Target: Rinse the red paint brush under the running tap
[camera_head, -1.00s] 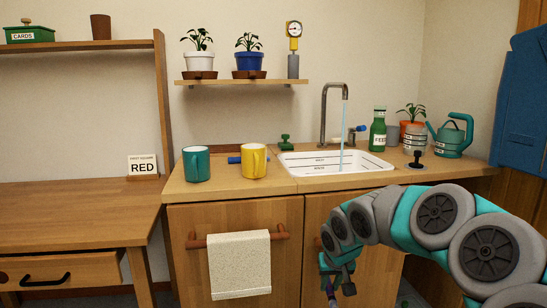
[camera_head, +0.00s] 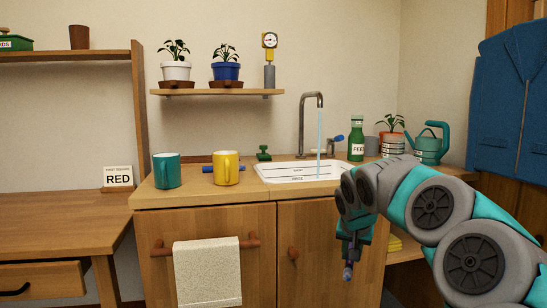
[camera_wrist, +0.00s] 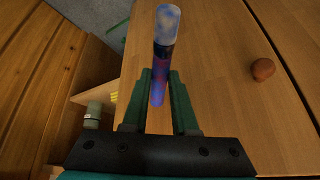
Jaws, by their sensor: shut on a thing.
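My gripper (camera_head: 350,256) hangs low in front of the sink cabinet, below counter height. In the wrist view my gripper (camera_wrist: 159,92) is shut on a slim brush-like stick (camera_wrist: 163,60), blotched blue and purple-red with a dark band and a pale end. Its bluish end (camera_head: 348,273) shows below the fingers in the head view; I cannot clearly tell that it is the red brush. The tap (camera_head: 303,125) arches over the white sink (camera_head: 270,176). A pale blue water stream (camera_head: 319,140) falls from its spout into the basin, above and behind my gripper.
A teal mug (camera_head: 166,171) and a yellow mug (camera_head: 226,169) stand left of the sink. A green bottle (camera_head: 356,138) and watering can (camera_head: 428,147) stand to its right. A towel (camera_head: 207,272) hangs on the cabinet. A sign reading RED (camera_head: 118,177) stands on the left desk.

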